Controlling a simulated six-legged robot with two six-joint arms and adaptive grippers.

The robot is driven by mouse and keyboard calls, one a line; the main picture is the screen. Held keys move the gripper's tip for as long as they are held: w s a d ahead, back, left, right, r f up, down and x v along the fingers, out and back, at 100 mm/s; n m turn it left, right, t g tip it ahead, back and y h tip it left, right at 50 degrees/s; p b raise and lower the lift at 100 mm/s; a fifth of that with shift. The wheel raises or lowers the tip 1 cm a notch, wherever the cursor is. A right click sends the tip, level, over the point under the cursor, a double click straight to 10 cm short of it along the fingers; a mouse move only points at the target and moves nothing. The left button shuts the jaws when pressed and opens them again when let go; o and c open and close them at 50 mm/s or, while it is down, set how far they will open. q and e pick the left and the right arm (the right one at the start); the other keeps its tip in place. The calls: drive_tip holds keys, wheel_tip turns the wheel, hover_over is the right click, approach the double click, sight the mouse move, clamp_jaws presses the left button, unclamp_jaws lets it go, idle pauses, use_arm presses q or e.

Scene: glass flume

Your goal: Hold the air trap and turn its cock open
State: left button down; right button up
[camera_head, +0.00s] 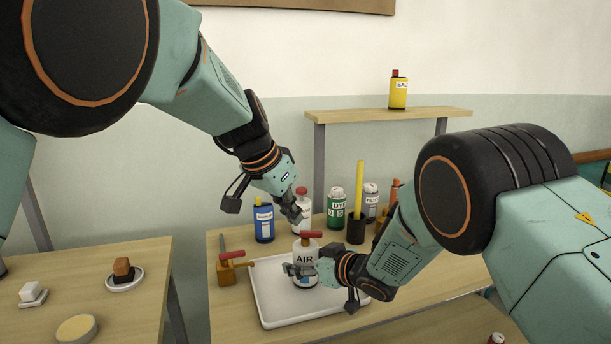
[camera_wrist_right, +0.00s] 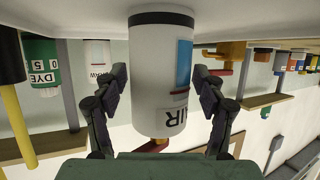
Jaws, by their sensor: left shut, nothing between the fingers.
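The air trap (camera_head: 305,259) is a white cylinder labelled AIR, upright on the white tray (camera_head: 265,300). Its cock (camera_head: 312,234) has a red handle on top. In the right wrist view the trap (camera_wrist_right: 160,75) appears upside down, with the red handle (camera_wrist_right: 150,146) at the bottom. My right gripper (camera_head: 298,270) has a finger on each side of the trap's body, and both fingertips (camera_wrist_right: 160,82) appear to touch it. My left gripper (camera_head: 295,212) is shut and empty, above and slightly left of the cock, apart from it.
A brass valve with a red handle (camera_head: 228,268) stands left of the tray. Behind are a blue bottle (camera_head: 264,222), a red-capped white bottle (camera_head: 302,200), a green DYE bottle (camera_head: 335,210) and a dark cup (camera_head: 356,230) with a yellow stick. The tray's front left is clear.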

drive_tip(key=shift+o, duration=0.4)
drive_tip(key=shift+r, duration=0.1)
drive_tip(key=shift+s+d+r, duration=0.2)
drive_tip(key=shift+s+d, duration=0.3)
drive_tip(key=shift+v, duration=3.3)
drive_tip(key=shift+a, duration=0.1)
drive_tip(key=shift+x, duration=3.95)
